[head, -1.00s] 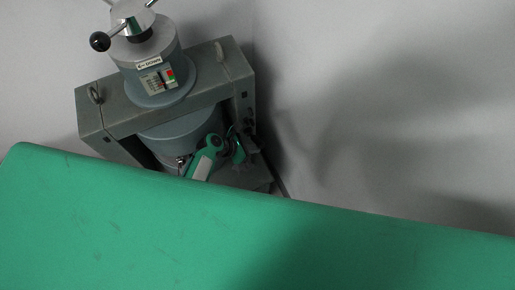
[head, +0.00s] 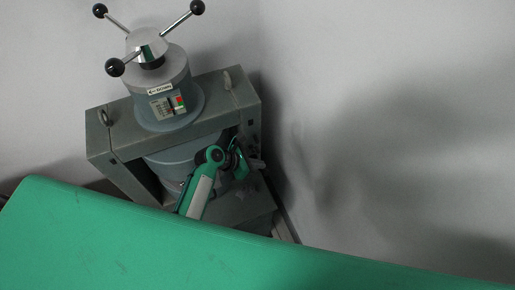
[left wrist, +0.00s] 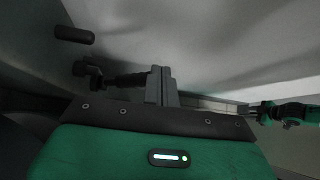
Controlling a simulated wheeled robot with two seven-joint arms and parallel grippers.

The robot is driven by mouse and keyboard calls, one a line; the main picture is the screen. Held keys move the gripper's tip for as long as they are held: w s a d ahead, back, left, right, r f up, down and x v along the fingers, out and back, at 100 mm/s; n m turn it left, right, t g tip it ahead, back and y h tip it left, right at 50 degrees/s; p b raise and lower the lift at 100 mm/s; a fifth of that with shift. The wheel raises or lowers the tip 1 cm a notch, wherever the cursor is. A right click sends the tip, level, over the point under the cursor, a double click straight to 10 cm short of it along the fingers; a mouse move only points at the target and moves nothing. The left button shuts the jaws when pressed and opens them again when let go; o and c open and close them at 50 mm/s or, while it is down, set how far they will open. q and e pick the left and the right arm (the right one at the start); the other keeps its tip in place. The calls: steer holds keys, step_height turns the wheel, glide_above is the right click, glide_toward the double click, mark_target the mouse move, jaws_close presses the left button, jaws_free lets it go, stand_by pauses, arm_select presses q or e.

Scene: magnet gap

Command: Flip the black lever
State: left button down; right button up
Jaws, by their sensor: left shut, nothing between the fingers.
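In the head view, my left gripper (head: 257,164) is beside the right side of the grey magnet stand (head: 245,90), low down, and small and dark. In the left wrist view, its two grey fingers (left wrist: 161,86) are together with nothing between them. A black rod-like part (left wrist: 122,80), perhaps the black lever, lies just left of the fingers; I cannot tell whether they touch. A separate dark rounded piece (left wrist: 75,35) shows at the upper left. In the head view I cannot pick out the lever clearly. What seems to be my right gripper (left wrist: 255,109) shows small at the right.
The magnet's blue-grey top housing (head: 160,75) carries a three-armed handle (head: 148,45) with black ball knobs. A label and a small red-and-green panel (head: 168,106) are on its front. Pale wall (head: 400,90) fills the right side; the space there looks clear.

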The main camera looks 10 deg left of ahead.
arm_select(q)
step_height(320, 180, up, 10)
steer(key=b, duration=0.1)
steer(key=shift+r, duration=0.25)
stand_by(0.4)
